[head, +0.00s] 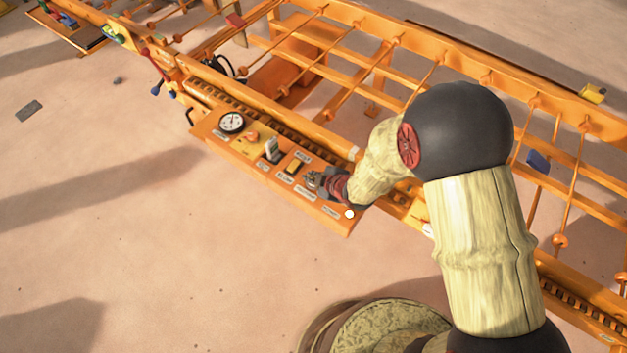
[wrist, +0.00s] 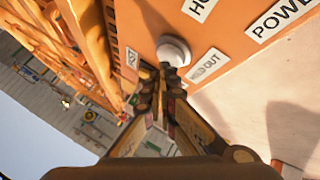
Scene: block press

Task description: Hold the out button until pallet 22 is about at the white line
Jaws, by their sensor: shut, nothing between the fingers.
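My gripper (head: 316,183) is shut and empty, low over the right part of the orange control panel (head: 222,150). In the wrist view, its closed fingertips (wrist: 172,72) are at the near edge of a round pale button (wrist: 174,50). An OUT label (wrist: 207,66) lies beside this button. The fingertips overlap the button in the picture; I cannot tell whether they touch or press it. In the head view my gripper hides the button. I can make out neither a pallet numbered 22 nor the white line.
The panel also carries a round gauge (head: 232,122), a grey lever (head: 272,149), a black-and-yellow switch (head: 295,166) and a small white lamp (head: 350,214). The orange roller frame (head: 450,48) runs behind the panel. Sandy floor in front is clear.

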